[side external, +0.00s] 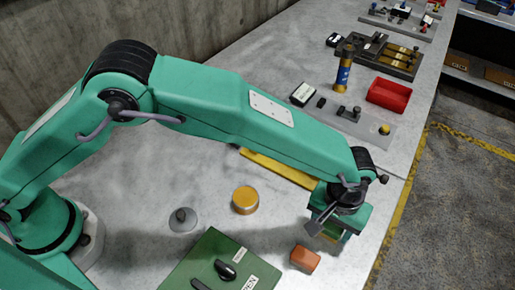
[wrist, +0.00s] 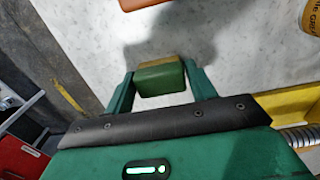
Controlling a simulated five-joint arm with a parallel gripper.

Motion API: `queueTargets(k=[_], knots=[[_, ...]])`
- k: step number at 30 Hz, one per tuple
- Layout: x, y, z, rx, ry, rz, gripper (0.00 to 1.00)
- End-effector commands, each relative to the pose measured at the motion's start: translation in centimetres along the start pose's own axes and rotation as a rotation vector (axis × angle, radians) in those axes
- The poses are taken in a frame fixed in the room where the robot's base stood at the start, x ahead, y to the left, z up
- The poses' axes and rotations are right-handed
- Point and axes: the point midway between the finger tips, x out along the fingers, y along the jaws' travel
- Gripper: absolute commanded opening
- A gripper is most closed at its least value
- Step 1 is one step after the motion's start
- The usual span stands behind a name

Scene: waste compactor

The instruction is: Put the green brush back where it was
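The green brush (wrist: 160,78) shows in the wrist view as a small block with a green side and a tan-brown side. It sits between the two green fingers of my gripper (wrist: 158,82), which appear to touch both its ends. In the side view my gripper (side external: 330,236) points down near the table's front edge, right of the orange-brown block. The brush is mostly hidden there behind the fingers. A shadow lies on the pale table beyond the brush in the wrist view. I cannot tell its exact height above the table.
An orange-brown block (side external: 305,258) lies close to my gripper. A green panel with a black lever (side external: 215,262), a yellow-orange tin (side external: 245,200) and a grey knob (side external: 183,219) stand left. A yellow bar (side external: 279,168) lies behind. A red tray (side external: 389,95) sits farther back.

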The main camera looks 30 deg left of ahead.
Motion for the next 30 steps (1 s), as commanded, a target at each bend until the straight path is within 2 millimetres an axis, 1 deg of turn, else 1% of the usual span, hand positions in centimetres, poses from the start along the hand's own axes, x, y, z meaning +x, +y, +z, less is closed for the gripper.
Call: queueTargets(k=[1, 2, 11, 17, 23, 30], knots=[[0.0, 0.0, 0.0, 0.0, 0.0, 0.0, 0.66], [0.0, 0.0, 0.0, 0.0, 0.0, 0.0, 0.72], [0.0, 0.0, 0.0, 0.0, 0.0, 0.0, 0.72], [-0.7, 0.0, 0.0, 0.0, 0.001, 0.001, 0.72], [-2.8, 0.1, 0.0, 0.0, 0.002, 0.003, 0.72], [-6.6, 0.1, 0.0, 0.0, 0.002, 0.003, 0.72]])
